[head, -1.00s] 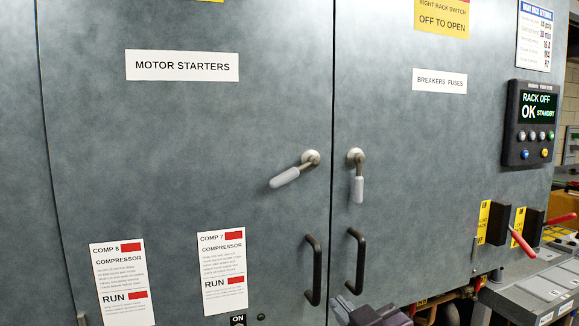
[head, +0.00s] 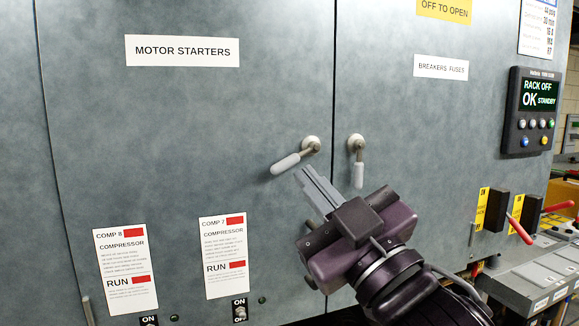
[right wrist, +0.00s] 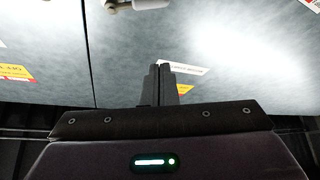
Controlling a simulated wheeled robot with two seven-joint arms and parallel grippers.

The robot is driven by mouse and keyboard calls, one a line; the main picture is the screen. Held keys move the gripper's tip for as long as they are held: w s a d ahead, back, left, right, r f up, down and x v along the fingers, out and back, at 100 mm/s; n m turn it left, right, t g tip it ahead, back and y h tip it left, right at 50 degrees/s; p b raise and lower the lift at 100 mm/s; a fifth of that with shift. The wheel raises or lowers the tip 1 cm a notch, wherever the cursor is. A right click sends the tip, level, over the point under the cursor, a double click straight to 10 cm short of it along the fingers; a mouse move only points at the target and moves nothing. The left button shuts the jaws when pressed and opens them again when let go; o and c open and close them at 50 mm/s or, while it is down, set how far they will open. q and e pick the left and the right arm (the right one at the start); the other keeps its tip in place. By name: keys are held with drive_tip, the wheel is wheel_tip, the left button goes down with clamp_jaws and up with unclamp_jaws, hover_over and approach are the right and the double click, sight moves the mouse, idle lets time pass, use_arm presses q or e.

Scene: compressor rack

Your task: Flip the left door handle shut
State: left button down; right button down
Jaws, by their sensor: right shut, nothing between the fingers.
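The left door handle (head: 292,160) has a grey grip that sticks out down and to the left from its round pivot on the left door (head: 150,110). The right door handle (head: 358,165) hangs straight down on the right door (head: 430,140). My right gripper (head: 307,176) is shut and empty, its fingertips just below the left handle in the picture; I cannot tell whether they touch it. In the right wrist view the shut fingers (right wrist: 160,80) point at the doors, and part of a handle (right wrist: 150,4) shows at the top edge. My left gripper is not in view.
A control panel (head: 530,112) is on the right. Red-handled levers (head: 518,228) stand out at the lower right. My right gripper and arm hide the door pulls below the handles. The left door around its label (head: 182,50) is clear.

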sight(295, 158)
drive_tip(key=w+a+p, duration=0.1)
drive_tip(key=w+p, duration=0.1)
drive_tip(key=w, duration=0.1)
drive_tip(key=w+a+r+p, duration=0.1)
drive_tip(key=w, duration=0.1)
drive_tip(key=w+a+r+p, duration=0.1)
drive_tip(key=w+p, duration=0.1)
drive_tip(key=w, duration=0.1)
drive_tip(key=shift+w+a+p, duration=0.3)
drive_tip(key=shift+a, duration=0.1)
drive_tip(key=shift+d+f, duration=0.35)
drive_tip(key=shift+f, duration=0.15)
drive_tip(key=shift+w+a, duration=0.1)
drive_tip(key=shift+a, duration=0.05)
drive_tip(key=shift+f, duration=0.1)
